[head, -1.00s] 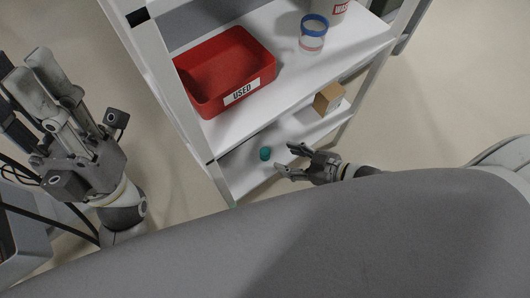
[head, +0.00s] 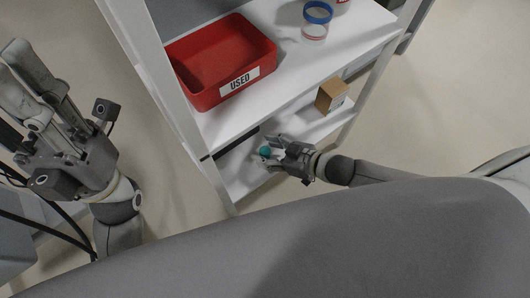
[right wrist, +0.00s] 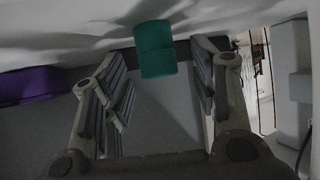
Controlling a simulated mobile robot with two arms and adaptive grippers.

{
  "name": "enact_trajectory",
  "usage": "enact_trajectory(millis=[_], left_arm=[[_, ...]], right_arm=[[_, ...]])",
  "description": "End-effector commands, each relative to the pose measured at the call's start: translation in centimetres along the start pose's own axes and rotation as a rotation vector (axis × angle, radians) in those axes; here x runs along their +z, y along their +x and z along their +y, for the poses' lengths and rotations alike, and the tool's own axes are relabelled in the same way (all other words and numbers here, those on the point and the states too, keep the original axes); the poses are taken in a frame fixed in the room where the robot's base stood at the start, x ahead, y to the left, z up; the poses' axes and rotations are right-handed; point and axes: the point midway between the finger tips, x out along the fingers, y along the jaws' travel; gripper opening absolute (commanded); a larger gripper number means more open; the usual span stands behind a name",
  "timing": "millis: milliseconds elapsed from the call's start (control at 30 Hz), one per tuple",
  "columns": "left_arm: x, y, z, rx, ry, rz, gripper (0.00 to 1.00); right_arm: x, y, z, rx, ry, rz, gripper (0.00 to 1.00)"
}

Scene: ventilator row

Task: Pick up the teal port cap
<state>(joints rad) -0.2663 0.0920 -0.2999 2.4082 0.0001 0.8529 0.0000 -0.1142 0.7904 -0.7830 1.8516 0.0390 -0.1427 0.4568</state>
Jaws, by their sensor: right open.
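The teal port cap (head: 265,151) is on the lower shelf (head: 240,182) of the white rack in the head view. In the right wrist view the teal cap (right wrist: 157,62) shows at the top middle, between the fingertips, with a gap on each side. My right gripper (head: 269,149) is open, with its fingers at the cap and partly covering it in the head view. The fingers do not appear closed on it. My left gripper (head: 25,80) is raised at the left, away from the rack; its finger gap is unclear.
A red bin (head: 222,62) labelled USED and a blue-rimmed clear container (head: 316,22) stand on the shelf above. A cardboard box (head: 331,95) is on the lower shelf, right of my right gripper. A purple object (right wrist: 30,86) shows at left in the right wrist view.

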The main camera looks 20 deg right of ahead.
Motion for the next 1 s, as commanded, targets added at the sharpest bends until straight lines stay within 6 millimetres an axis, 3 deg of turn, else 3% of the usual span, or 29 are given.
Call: enact_trajectory(millis=[167, 467, 1000], left_arm=[[-0.01, 0.03, 0.01, 0.000, 0.000, -0.001, 0.32], [-0.02, 0.03, 0.02, 0.000, -0.001, -0.001, 0.32], [-0.38, 0.53, 0.01, -0.004, -0.002, 0.003, 0.32]], right_arm=[[-0.02, -0.04, -0.01, 0.000, 0.000, 0.000, 0.53], [-0.01, -0.05, -0.01, 0.000, 0.000, 0.000, 0.16], [-0.85, -0.50, -0.01, 0.000, 0.001, 0.000, 0.16]])
